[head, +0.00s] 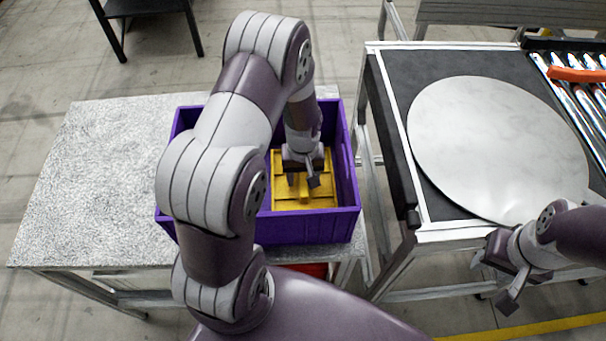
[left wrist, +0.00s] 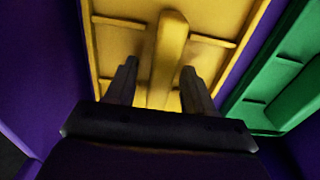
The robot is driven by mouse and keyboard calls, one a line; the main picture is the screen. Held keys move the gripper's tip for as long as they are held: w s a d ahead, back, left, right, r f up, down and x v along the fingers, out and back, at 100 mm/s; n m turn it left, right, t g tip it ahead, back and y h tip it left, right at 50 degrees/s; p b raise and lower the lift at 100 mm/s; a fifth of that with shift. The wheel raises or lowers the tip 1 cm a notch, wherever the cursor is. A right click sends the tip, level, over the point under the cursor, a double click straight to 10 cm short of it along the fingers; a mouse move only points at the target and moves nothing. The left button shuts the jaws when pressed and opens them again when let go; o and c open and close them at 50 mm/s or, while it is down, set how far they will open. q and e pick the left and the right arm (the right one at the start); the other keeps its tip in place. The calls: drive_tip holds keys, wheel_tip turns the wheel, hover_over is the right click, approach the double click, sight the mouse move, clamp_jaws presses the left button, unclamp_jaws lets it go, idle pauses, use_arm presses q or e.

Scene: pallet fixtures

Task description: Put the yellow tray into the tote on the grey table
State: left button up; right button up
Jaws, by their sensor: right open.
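The yellow tray (head: 288,201) is inside the purple tote (head: 308,228), towards its right side. The tote stands on the grey table (head: 95,155). My left gripper (head: 303,184) reaches down into the tote over the yellow tray. In the left wrist view, the fingers (left wrist: 158,80) are apart, one on each side of the tray's raised middle bar (left wrist: 168,45), with gaps visible beside the bar. I cannot tell whether the tray rests on the tote floor. My right gripper (head: 493,279) is open and empty, near the front edge of the right-hand table.
A green tray (left wrist: 288,75) lies beside the yellow one in the left wrist view; my arm hides it in the head view. The grey table's left part is clear.

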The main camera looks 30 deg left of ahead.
sight(303, 175)
use_arm(q)
wheel_tip(303, 175, up, 12)
drive_tip(key=shift+r, duration=0.2)
idle(0.4)
